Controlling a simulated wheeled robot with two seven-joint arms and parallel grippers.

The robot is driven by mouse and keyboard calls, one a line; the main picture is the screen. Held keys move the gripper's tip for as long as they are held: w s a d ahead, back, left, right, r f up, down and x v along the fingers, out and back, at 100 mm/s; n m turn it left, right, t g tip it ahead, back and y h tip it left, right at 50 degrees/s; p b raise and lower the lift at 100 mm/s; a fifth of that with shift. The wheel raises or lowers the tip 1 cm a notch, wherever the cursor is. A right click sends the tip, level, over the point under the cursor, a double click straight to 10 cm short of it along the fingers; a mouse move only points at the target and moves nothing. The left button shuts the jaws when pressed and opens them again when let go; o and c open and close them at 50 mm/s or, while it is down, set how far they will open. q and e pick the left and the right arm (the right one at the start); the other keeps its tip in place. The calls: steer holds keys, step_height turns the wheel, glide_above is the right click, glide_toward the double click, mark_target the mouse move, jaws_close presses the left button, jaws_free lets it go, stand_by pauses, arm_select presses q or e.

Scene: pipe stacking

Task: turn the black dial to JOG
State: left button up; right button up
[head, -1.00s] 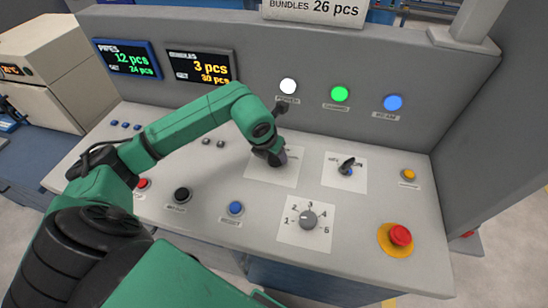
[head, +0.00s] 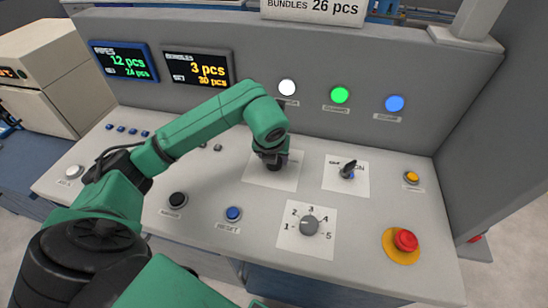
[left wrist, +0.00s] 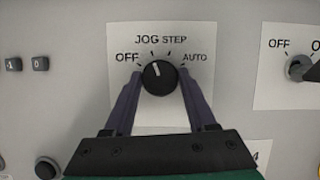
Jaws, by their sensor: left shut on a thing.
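The black dial (left wrist: 160,77) sits on a white plate (left wrist: 200,95) marked OFF, JOG, STEP and AUTO. Its white pointer line points up and slightly left, toward the JOG mark. My left gripper (left wrist: 160,82) has one purple finger on each side of the dial and is shut on it. In the head view my left gripper (head: 271,164) reaches down over the plate (head: 286,181) and hides the dial. My right gripper is not in view.
Right of the plate is an OFF/ON switch (head: 348,170). A numbered grey knob (head: 309,225) and a red emergency button (head: 405,240) are nearer the front. Blue (head: 233,213) and black (head: 177,199) buttons lie front left. White, green and blue lamps are on the back panel.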

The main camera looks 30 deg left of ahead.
arm_select(q)
steer(key=shift+r, duration=0.1)
steer(key=o, duration=1.4)
steer(key=b+v, duration=0.1)
steer(key=v, duration=0.6)
step_height(320, 180, up, 7)
steer(key=p, duration=0.1)
glide_above(273, 175)
steer(key=s, duration=0.3)
steer(key=shift+d, duration=0.4)
steer(key=shift+w, duration=0.15)
